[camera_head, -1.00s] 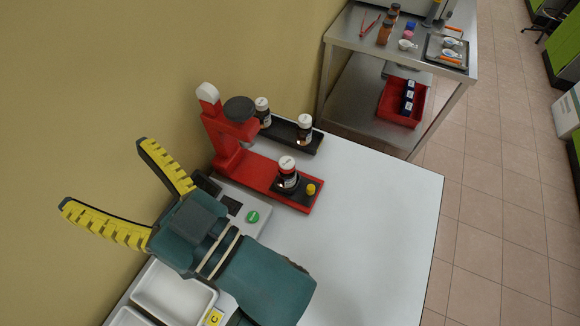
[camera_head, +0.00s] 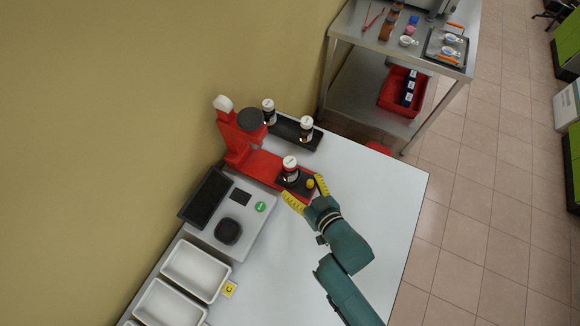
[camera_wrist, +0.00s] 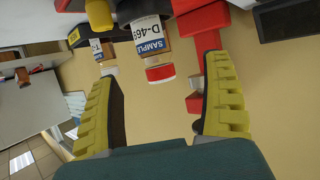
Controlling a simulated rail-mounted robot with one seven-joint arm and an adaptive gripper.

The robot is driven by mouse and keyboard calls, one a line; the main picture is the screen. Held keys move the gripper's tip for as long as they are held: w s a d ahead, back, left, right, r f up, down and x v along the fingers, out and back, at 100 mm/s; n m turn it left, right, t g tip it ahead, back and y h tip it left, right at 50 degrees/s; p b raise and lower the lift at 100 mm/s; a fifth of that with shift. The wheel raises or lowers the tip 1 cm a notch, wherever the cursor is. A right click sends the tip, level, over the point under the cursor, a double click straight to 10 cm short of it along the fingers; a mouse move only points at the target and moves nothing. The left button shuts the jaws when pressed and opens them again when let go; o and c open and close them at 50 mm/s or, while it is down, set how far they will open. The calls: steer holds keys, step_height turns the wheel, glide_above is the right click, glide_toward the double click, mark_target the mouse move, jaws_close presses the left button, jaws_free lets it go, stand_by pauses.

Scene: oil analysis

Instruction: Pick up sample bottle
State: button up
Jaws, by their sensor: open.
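In the wrist view, which looks inverted, the bottle (camera_wrist: 151,42) shows a label reading "SAMPLE" and "D-46" with the last part unclear. My gripper (camera_head: 302,187) is open at the front edge of the device, its yellow fingers pointing at the bottle. In the wrist view the bottle lies between the two finger lines, ahead of the palm, with no visible contact. Two similar bottles (camera_head: 269,112) (camera_head: 306,129) stand on a black rack (camera_head: 287,130) behind.
A yellow knob (camera_head: 310,184) sits on the device beside my fingers. A scale-like grey instrument (camera_head: 228,215) and white trays (camera_head: 196,270) lie to the left. The white table (camera_head: 375,195) is clear on the right. A metal cart (camera_head: 395,50) stands beyond.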

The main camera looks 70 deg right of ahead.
mark_target(293, 171)
steer(key=x, duration=0.8)
steer(key=shift+s+d+r, duration=0.1)
steer(key=shift+d+r, duration=0.05)
steer(key=shift+d, duration=0.4)
steer(key=c, duration=1.3)
steer(key=shift+c, duration=0.2)
steer(key=shift+r, duration=0.15)
step_height(293, 171, up, 10)
steer(key=shift+f+p, duration=0.15)
steer(key=shift+p, duration=0.6)
